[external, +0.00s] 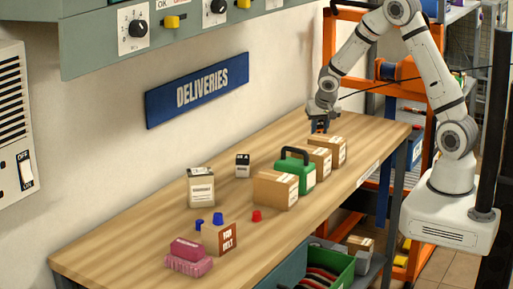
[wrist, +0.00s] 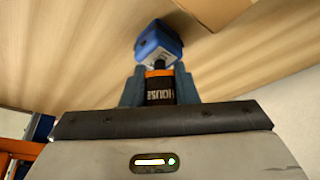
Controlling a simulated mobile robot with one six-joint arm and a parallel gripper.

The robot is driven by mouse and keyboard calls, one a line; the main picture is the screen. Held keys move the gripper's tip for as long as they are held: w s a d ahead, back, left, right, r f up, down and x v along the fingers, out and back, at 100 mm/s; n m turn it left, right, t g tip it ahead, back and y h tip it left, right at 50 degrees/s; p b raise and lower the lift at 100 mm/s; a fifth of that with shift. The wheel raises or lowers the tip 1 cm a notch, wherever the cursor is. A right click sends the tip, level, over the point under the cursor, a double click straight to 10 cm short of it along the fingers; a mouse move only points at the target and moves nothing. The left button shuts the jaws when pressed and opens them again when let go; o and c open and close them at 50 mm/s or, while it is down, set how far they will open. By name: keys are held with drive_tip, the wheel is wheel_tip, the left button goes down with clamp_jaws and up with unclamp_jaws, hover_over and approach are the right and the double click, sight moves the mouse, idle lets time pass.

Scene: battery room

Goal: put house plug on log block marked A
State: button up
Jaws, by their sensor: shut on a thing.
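My gripper (external: 319,117) is over the far end of the wooden table, low near the top. In the wrist view its two fingers (wrist: 158,86) are shut on the house plug (wrist: 159,92), a dark body with an orange band and the word HOUSE. A blue piece (wrist: 158,42) with a pale label is just beyond the plug's end; I cannot tell whether they are joined. A small dark-and-white block (external: 242,166) stands near the wall at mid-table; its tiny label seems to end in A. The plug is hard to make out in the external view.
Cardboard boxes (external: 275,190) and a green case (external: 296,171) line the table's front side. A cream box (external: 201,188), blue caps (external: 217,218), a red cap (external: 256,215), a VAN BELT box (external: 222,239) and pink blocks (external: 188,257) stand nearer. The wall side beyond the small block is clear.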

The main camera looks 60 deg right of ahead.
drive_tip(key=shift+f+b, duration=0.25)
drive_tip(key=shift+b, duration=0.1)
drive_tip(key=o, duration=1)
drive_tip(key=shift+r, duration=0.1)
drive_tip(key=shift+c, duration=0.2)
drive_tip(key=shift+r, duration=0.1)
drive_tip(key=shift+r+p, duration=0.25)
drive_tip(key=shift+p, duration=0.15)
drive_tip(key=b+v, duration=0.1)
drive_tip(key=v, duration=1)
drive_tip(key=s+a+r+n+y, duration=0.1)
drive_tip(key=s+a+r+n, duration=0.1)
drive_tip(key=s, duration=0.6)
drive_tip(key=s+a+r+n+y, duration=0.1)
drive_tip(key=s+a+n, duration=0.3)
drive_tip(key=s, duration=0.4)
drive_tip(key=s+a+r+n+y, duration=0.1)
drive_tip(key=s+a+r+n, duration=0.1)
drive_tip(key=s, duration=0.6)
drive_tip(key=shift+s+a+r+n, duration=0.4)
drive_tip(key=shift+a+r, duration=0.05)
drive_tip(key=shift+a, duration=0.7)
